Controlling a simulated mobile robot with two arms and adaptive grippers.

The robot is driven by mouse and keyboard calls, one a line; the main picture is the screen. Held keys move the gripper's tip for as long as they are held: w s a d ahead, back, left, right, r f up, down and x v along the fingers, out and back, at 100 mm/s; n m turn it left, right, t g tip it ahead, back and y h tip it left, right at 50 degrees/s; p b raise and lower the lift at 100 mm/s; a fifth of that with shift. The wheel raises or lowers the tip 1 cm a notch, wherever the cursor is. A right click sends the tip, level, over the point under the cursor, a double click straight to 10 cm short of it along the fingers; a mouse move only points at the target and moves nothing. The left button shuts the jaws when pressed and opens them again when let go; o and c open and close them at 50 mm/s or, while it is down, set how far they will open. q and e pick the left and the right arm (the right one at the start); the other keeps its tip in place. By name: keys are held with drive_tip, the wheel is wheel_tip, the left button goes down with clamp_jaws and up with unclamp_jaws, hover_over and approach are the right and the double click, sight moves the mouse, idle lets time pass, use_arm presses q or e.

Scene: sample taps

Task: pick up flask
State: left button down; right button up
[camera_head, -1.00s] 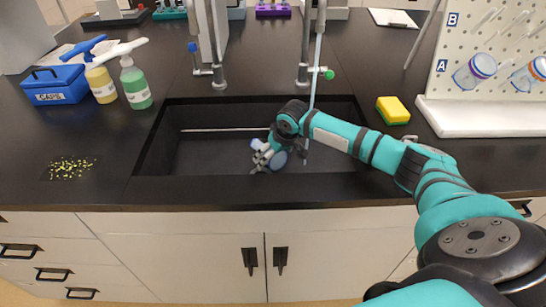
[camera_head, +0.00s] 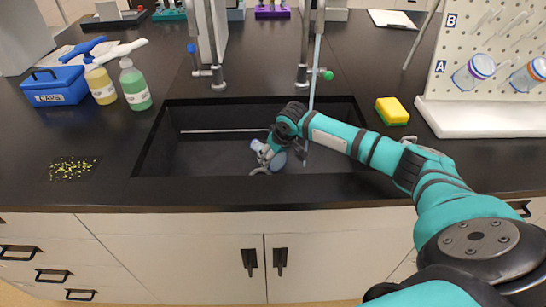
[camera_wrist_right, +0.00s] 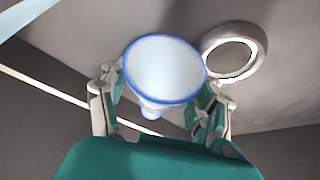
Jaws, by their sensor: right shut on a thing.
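The flask (camera_head: 278,161) is in the black sink, partly hidden by my right gripper (camera_head: 268,155) in the head view. In the right wrist view the flask (camera_wrist_right: 162,72) shows a pale, round, blue-rimmed base, with a small neck below it. My right gripper's fingers (camera_wrist_right: 160,100) stand on either side of it, shut on it. The flask is tilted. Whether it touches the sink floor cannot be told. My left gripper is not in view.
The sink (camera_head: 205,160) has walls close around my right gripper. A round drain ring (camera_wrist_right: 234,52) lies beside the flask in the wrist view. A tap with a green knob (camera_head: 328,75) and a stream hangs over the sink. A sponge (camera_head: 392,111) lies to the right.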

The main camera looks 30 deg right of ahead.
drive_tip(key=shift+r, duration=0.1)
drive_tip(key=shift+r, duration=0.4)
drive_tip(key=c, duration=0.4)
drive_tip(key=shift+r, duration=4.45)
drive_tip(key=shift+c, duration=0.2)
drive_tip(key=o, duration=1.1)
drive_tip(key=c, duration=0.7)
